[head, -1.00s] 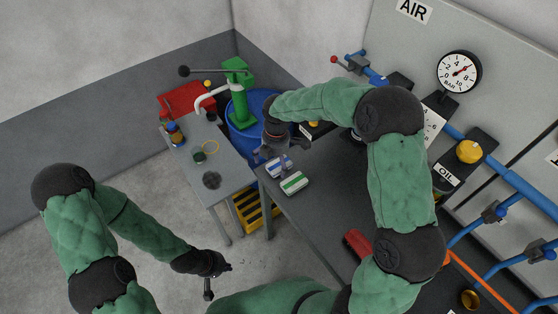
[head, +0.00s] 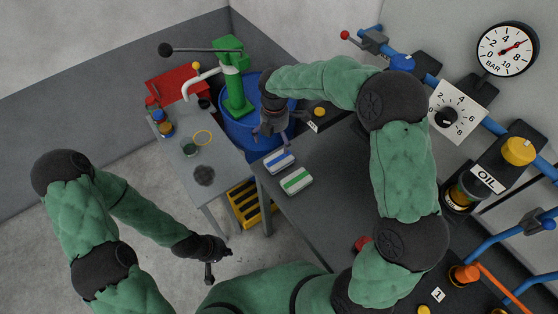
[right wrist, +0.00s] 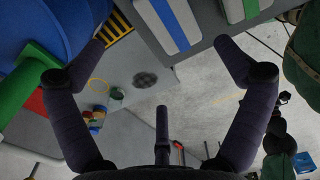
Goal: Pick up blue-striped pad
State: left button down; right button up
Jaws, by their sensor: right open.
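The blue-striped pad (head: 279,161) is a white block with a blue stripe, lying at the left corner of the dark bench beside a green-striped pad (head: 296,181). In the right wrist view the blue-striped pad (right wrist: 166,22) is at the top, partly cut off, with the green-striped pad (right wrist: 236,10) to its right. My right gripper (head: 274,137) is open and empty, just above the blue-striped pad in the head picture and apart from it. Its spread fingers also show in the right wrist view (right wrist: 160,47). My left gripper (head: 212,264) hangs low over the floor, away from the pads; its jaws are unclear.
A grey side table (head: 222,163) with a red tray (head: 178,86) and small bottles stands left of the bench (head: 325,165). A blue drum (head: 245,135) and a green hand pump (head: 234,85) are behind my right gripper. Pipes and gauges line the right wall.

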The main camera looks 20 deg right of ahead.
jog(key=b, duration=0.1)
send_over(277, 156)
jog(key=f, duration=0.5)
jog(key=shift+w+a+f, duration=0.1)
jog(key=shift+w+a, duration=0.05)
jog(key=shift+a, duration=0.1)
jog(key=shift+d+f+b, duration=0.15)
jog(key=shift+f+b, duration=0.4)
jog(key=shift+f, duration=0.8)
jog(key=shift+d+f+b, duration=0.1)
jog(key=shift+f+b, duration=0.45)
jog(key=shift+f, duration=0.75)
jog(key=c, duration=0.8)
